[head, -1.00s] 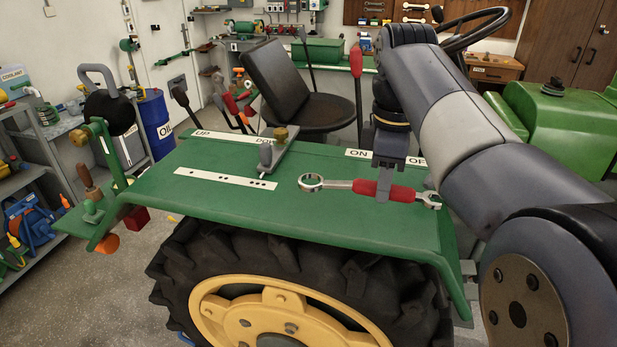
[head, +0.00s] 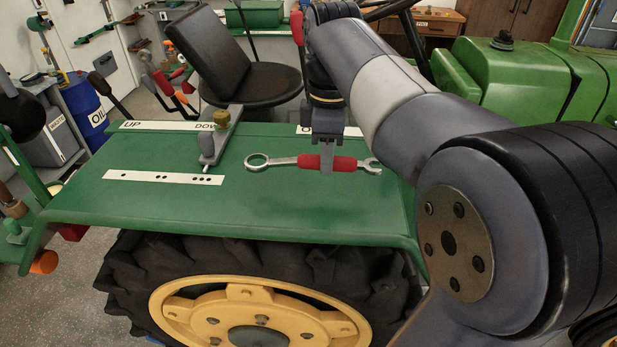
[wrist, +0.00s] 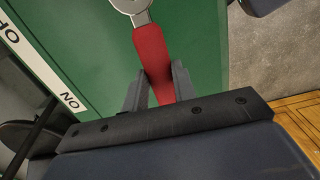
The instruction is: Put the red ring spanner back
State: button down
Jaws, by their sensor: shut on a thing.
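The red ring spanner (head: 313,162) has a red grip and bare metal ends, with the ring end to the left and the open end to the right. My gripper (head: 327,168) is shut around its red grip from above. In the head view the spanner lies across the area of the green fender (head: 150,185); I cannot tell whether it touches the fender or hangs just above it. In the wrist view the red grip of the spanner (wrist: 152,60) runs between my two fingers (wrist: 155,85), and part of a metal end shows at the top.
A lever with a brass knob (head: 221,117) stands on the fender left of the spanner. A white strip with holes (head: 165,177) lies near it. The black seat (head: 250,85) is behind, the big tyre (head: 125,275) below. The fender's front left is bare.

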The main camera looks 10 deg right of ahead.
aim_at(325, 192)
jog(key=shift+f+p, duration=0.5)
jog(key=shift+f, duration=2.3)
jog(key=c, duration=1.1)
grip_release()
jog(key=shift+c, duration=0.2)
jog(key=shift+f+b, duration=0.25)
jog(key=shift+b, duration=0.3)
jog(key=r, duration=1.1)
jog(key=shift+s, duration=0.25)
jog(key=shift+f, duration=0.1)
